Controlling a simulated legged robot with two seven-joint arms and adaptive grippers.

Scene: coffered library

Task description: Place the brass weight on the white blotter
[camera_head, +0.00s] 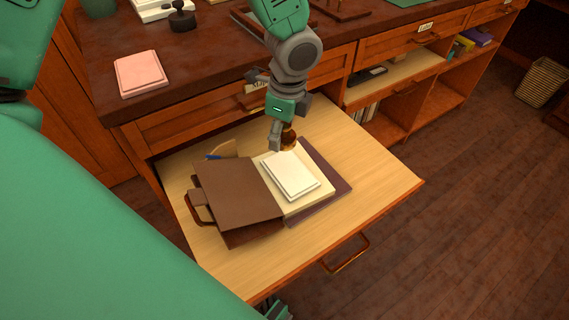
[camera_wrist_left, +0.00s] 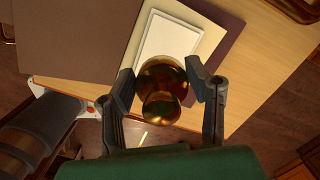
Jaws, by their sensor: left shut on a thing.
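My left gripper (camera_head: 284,142) is shut on the brass weight (camera_head: 289,138), a rounded, shiny knob-like piece. The weight also shows between the two fingers in the left wrist view (camera_wrist_left: 161,88). In the head view, the weight is at the far edge of the white blotter (camera_head: 291,174). The blotter lies on a cream sheet on the pulled-out wooden board, and it also shows in the left wrist view (camera_wrist_left: 168,38), partly hidden by the weight. I cannot tell whether the weight touches anything below. My right gripper is not in view.
A brown case (camera_head: 238,195) with a handle lies left of the blotter, and a dark purple folder (camera_head: 328,170) lies under the cream sheet. A pink pad (camera_head: 139,73) and a black stamp-like object (camera_head: 182,17) are on the desk. The board's right part (camera_head: 375,178) is clear.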

